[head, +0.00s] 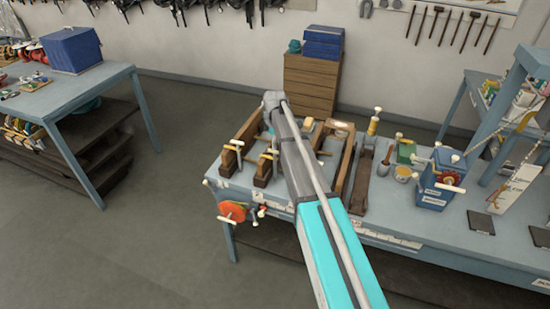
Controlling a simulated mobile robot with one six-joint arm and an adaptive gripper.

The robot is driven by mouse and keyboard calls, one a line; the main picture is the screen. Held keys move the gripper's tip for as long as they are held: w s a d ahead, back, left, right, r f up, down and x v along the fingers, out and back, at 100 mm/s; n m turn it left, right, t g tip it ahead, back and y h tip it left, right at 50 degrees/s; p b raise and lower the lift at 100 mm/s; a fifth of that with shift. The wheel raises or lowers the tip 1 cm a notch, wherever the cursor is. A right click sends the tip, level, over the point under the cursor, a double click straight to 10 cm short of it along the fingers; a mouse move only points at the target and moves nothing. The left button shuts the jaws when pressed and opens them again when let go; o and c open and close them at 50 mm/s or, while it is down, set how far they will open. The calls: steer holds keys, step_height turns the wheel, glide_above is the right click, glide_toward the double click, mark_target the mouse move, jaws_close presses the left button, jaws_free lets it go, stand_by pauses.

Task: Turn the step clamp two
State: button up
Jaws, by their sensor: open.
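Two wooden clamp-like blocks with pale T-shaped handles stand at the left of the workbench in the head view. One block (230,160) is at the left edge, and the other block (264,170) is just right of it, close to my arm. I cannot tell which of them, if either, is step clamp two; no readable label shows. My arm reaches up across the bench from the bottom of the picture and covers part of its middle. My gripper is not visible, so its place relative to the clamps is hidden.
The workbench (395,222) also bears a red disc (232,212) with a T-handle at its front, a long wooden piece (362,183), and a blue device (437,185) at right. A second table (70,88) stands at left. The floor (150,235) between is clear.

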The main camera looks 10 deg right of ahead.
mark_target(275, 152)
steer(key=shift+f+b, duration=2.65)
steer(key=shift+f, duration=0.3)
